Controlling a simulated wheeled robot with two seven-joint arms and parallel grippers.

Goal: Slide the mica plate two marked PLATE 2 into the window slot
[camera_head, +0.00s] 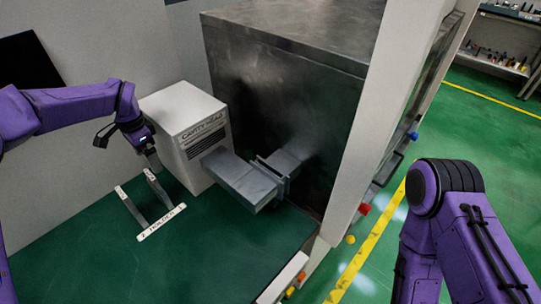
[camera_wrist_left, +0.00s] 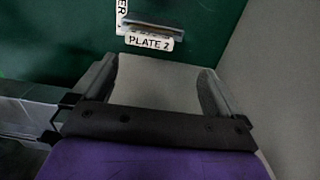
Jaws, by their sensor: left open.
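In the left wrist view a thin plate (camera_wrist_left: 153,24) lies at the top with a white tag marked PLATE 2 (camera_wrist_left: 150,40) at its near edge. My left gripper (camera_wrist_left: 160,68) is open with nothing between its fingers; the plate is just ahead of the fingertips, apart from them. In the head view my left gripper (camera_head: 152,160) hangs beside the white CAVITY HEAD box, above the plate holder (camera_head: 160,224). I cannot make out the plate there. A grey waveguide (camera_head: 238,180) runs from the box to the dark cabinet; its flanged joint (camera_head: 272,173) shows a narrow gap, perhaps the window slot.
The CAVITY HEAD box (camera_head: 183,117) stands close to my left gripper. The large metal cabinet (camera_head: 285,95) fills the back. The green bench top (camera_head: 200,262) is bare at the front. My right arm is bent at the right, its gripper out of frame.

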